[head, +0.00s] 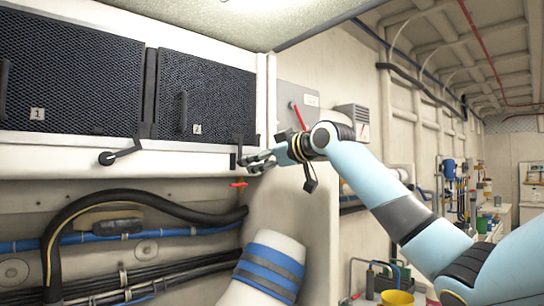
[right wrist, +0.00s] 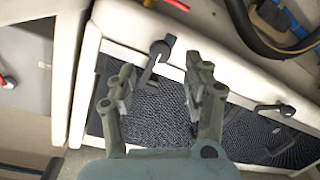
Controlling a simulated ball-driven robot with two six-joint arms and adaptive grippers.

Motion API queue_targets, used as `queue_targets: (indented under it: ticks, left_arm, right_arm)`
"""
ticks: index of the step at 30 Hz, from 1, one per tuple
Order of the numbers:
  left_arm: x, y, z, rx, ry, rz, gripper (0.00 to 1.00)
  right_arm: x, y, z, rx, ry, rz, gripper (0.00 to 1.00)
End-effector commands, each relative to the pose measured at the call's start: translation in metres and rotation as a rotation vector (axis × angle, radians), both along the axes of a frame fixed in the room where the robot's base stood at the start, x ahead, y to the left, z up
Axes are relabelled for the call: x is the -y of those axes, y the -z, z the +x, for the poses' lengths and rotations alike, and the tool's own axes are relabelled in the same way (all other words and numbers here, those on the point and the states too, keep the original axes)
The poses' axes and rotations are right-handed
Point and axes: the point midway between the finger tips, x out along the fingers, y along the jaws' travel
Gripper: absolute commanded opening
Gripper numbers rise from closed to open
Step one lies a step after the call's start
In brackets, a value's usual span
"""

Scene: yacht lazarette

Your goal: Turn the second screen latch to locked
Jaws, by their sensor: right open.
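The second screen (head: 205,95), a dark mesh panel marked 2, is set in a white frame. Its black latch (head: 238,150) sits at the frame's lower right, close to my right gripper's fingertips. My right gripper (head: 258,160) is open and reaches in from the right. In the right wrist view, the second latch (right wrist: 153,62) shows beyond and between the open fingers (right wrist: 160,88), its handle slanting over the frame edge toward the mesh. I cannot tell whether a finger touches it. The first screen's latch (head: 120,152) lies farther left. My left gripper is out of view.
The first screen (head: 65,70) is at the left. A red-handled part (head: 238,184) sits just below the second latch. A red lever (head: 298,115) is on a grey panel to the right. Black and blue hoses (head: 150,200) run below the frame. A yellow bucket (head: 397,298) stands lower right.

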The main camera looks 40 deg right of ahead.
Motion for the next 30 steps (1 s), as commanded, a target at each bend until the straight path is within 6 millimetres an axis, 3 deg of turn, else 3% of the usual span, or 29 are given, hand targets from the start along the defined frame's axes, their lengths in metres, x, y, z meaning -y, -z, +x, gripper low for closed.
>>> queue_targets:
  ticks: [3,9,27,30]
  left_arm:
    - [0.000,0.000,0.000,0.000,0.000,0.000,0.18]
    - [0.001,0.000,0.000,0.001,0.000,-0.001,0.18]
    - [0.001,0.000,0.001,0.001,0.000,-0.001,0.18]
    - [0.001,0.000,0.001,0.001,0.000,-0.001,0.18]
  right_arm:
    - [0.003,-0.003,-0.026,-0.002,0.000,-0.008,0.51]
    - [0.006,-0.006,-0.048,0.000,0.001,-0.002,0.51]
    - [0.005,-0.007,-0.052,0.000,0.000,0.001,0.51]
    - [0.003,0.000,-0.053,-0.012,-0.001,0.003,0.51]
